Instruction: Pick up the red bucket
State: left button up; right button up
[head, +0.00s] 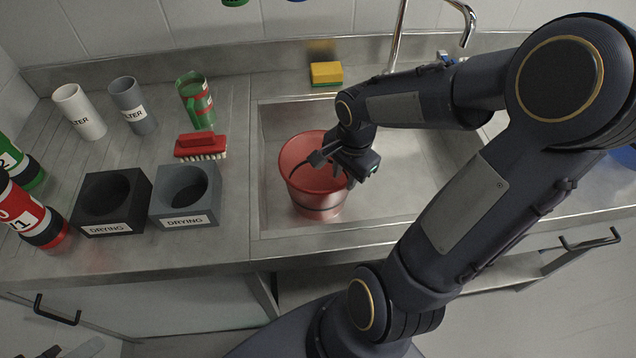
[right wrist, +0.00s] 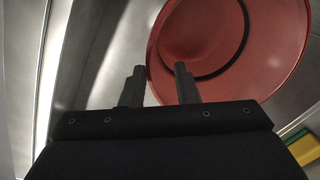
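The red bucket (head: 316,190) stands upright in the left part of the sink. My right gripper (head: 318,166) is over its rim in the head view, and my wrist hides part of the bucket's right side. In the right wrist view the two fingers (right wrist: 159,84) are apart, with the edge of the red bucket (right wrist: 275,60) showing between them. I cannot tell whether they touch it. A dark curved line, perhaps the handle, runs across the bucket. Grey parts that look like my left gripper (head: 68,350) show at the lower left edge of the head view, mostly cut off.
The steel sink (head: 275,222) surrounds the bucket, with a tap (head: 398,35) behind. A yellow-green sponge (head: 326,73) lies on the back ledge. To the left are a red brush (head: 200,146), two drying blocks (head: 112,200), filter tubes (head: 80,112) and a green cup (head: 195,100).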

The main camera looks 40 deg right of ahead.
aim_at(343, 189)
jog(key=f, duration=0.4)
jog(key=shift+s+a+f, duration=0.1)
jog(key=shift+a+f, duration=0.1)
jog(key=shift+f, duration=0.7)
grip_shut()
jog(key=shift+r, duration=0.1)
dwell(0.5)
